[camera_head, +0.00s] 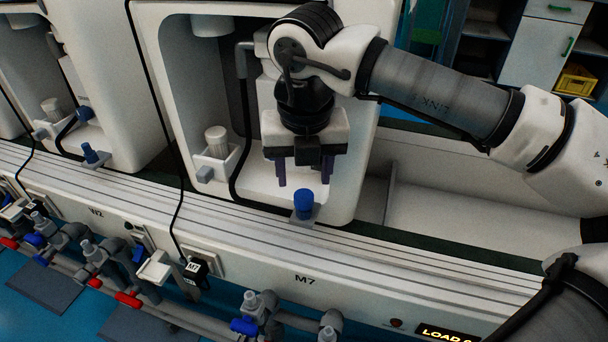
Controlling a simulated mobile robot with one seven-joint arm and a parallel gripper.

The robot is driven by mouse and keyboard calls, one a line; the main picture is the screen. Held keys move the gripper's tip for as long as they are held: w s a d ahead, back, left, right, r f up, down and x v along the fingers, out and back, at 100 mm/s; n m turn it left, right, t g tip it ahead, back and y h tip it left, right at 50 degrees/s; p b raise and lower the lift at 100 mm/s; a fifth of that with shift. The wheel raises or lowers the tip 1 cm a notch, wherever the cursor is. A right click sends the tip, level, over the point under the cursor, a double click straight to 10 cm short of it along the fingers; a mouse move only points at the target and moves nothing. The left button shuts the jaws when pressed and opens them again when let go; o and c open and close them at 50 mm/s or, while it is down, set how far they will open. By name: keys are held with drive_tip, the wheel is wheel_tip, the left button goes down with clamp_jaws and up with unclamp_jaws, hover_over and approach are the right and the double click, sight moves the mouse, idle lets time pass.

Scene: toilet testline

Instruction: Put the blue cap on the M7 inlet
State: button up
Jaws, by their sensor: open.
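The blue cap (303,203) sits upright on a small grey holder (304,218) at the front edge of the right-hand white bay, above the M7 label. My gripper (305,173) points down just above and behind the cap in the picture. Its two dark fingers are spread apart with nothing between them. I cannot tell the exact height gap to the cap. Below the M7 label (305,279), a grey upright fitting (251,301) with a blue valve part stands on the pipework. Another grey fitting (328,325) is cut by the lower edge. I cannot tell which is the M7 inlet.
A second blue cap (90,153) stands on a holder at the left bay. A white cup (216,141) stands inside the right bay. Black cables hang over the rail (200,211).

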sight(305, 201)
drive_tip(key=r, duration=0.3)
drive_tip(key=r+p, duration=0.1)
drive_tip(key=r, duration=0.1)
drive_tip(key=shift+s, duration=0.4)
